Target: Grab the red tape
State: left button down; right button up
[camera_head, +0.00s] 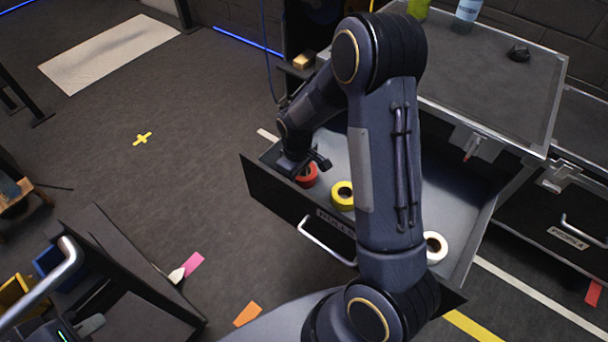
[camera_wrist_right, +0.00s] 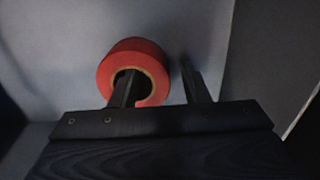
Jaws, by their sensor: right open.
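The red tape roll (camera_head: 307,177) lies near the left end of the open drawer (camera_head: 275,203) in the head view. My right gripper (camera_head: 309,163) is right over it and hides part of it. In the right wrist view the red tape (camera_wrist_right: 112,62) shows its ring and hole. My right gripper (camera_wrist_right: 160,82) is open there. Its left finger overlaps the hole, and its right finger is to the right of the ring, with a gap between. Whether the left finger is inside the hole or only above it, I cannot tell. My left gripper is not seen.
A yellow tape roll (camera_head: 341,195) and a white tape roll (camera_head: 435,247) lie in the same drawer. My right arm crosses above the drawer and hides its middle. The drawer walls stand close around the tape. A case top (camera_head: 490,75) is behind.

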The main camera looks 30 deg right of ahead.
grip_shut()
dwell(0.4)
